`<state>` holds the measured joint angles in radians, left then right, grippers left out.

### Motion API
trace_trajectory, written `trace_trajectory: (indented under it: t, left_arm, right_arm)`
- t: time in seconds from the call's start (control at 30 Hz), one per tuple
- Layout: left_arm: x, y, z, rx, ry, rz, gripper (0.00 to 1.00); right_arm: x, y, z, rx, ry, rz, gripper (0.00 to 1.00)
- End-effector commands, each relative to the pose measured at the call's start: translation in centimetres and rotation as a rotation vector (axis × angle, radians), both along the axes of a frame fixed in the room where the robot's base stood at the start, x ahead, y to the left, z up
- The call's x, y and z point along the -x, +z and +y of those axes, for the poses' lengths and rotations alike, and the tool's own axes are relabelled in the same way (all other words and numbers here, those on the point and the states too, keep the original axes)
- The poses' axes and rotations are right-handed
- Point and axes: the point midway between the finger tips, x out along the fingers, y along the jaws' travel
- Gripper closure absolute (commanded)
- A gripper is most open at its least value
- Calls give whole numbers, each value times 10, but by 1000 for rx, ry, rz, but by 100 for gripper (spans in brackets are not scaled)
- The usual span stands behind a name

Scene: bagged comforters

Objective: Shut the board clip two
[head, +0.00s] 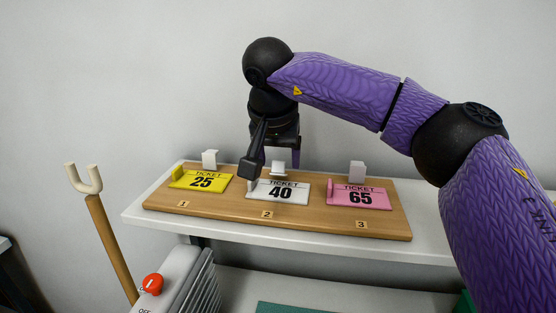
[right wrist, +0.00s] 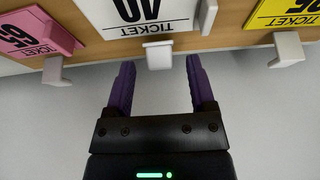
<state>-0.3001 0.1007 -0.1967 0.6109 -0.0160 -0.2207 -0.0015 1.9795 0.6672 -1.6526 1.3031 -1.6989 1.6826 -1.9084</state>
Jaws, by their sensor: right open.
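Board clip two is a small white lever (head: 278,168) at the back edge of the wooden board (head: 215,210), behind the white ticket 40 (head: 290,196). It sits lower than the levers of the other two clips; I cannot tell its exact tilt. In the right wrist view the clip lever (right wrist: 158,55) shows between and just ahead of the two purple fingertips. My right gripper (head: 275,163) is open and empty, above the back edge of the board at clip two. It also shows in the right wrist view (right wrist: 161,63). My left gripper is out of view.
Clip one (head: 210,158) stands behind yellow ticket 25 (head: 202,180), and clip three (head: 357,170) behind pink ticket 65 (head: 360,197). The board lies on a white shelf (head: 140,212). A wooden forked pole (head: 105,230) and a device with a red knob (head: 152,284) are in front.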

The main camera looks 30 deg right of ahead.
Motion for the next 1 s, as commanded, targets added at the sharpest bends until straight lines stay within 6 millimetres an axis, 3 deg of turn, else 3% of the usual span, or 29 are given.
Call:
trace_trajectory:
  t: [0.3, 0.63, 1.0]
  left_arm:
    - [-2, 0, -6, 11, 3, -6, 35]
    - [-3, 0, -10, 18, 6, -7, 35]
    - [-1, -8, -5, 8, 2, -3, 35]
  right_arm:
    - [-2, -5, -1, -1, 0, -1, 32]
    - [-2, -5, -1, -1, -1, -1, 100]
    - [0, -7, 0, 24, 2, -34, 100]
